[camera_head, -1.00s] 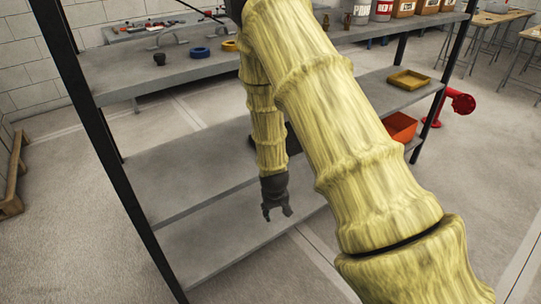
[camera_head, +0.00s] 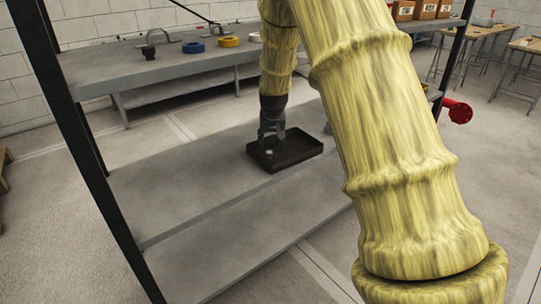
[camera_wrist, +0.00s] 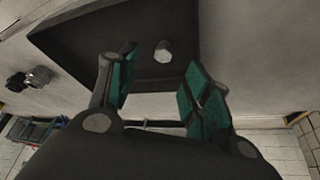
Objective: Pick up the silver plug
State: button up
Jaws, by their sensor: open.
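The silver plug (camera_wrist: 163,52) is a small, pale, many-sided piece standing in the black tray (camera_wrist: 75,47). In the wrist view it lies beyond the gap between my fingers, apart from both. My gripper (camera_wrist: 158,88) is open and empty, with green pads on the inner faces of its fingers. In the head view my gripper (camera_head: 268,140) is over the left part of the tray (camera_head: 301,160). A small light spot below the fingertips there is the plug (camera_head: 269,153). I cannot tell the exact height of the fingertips above the tray floor.
The tray stands on the middle grey shelf (camera_head: 185,168) of a rack with black posts (camera_head: 75,130). A red flanged fitting (camera_head: 458,111) is beyond the right post. The shelf left of the tray is clear.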

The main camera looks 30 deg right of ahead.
aim_at(269, 153)
jog(key=x, duration=0.2)
jog(key=shift+w+f, duration=0.3)
jog(key=shift+f, duration=0.15)
jog(key=shift+w+f, duration=0.1)
jog(key=shift+f, duration=0.3)
jog(key=x, duration=0.4)
jog(key=shift+f, duration=0.1)
jog(key=shift+a, duration=0.1)
grip_shut()
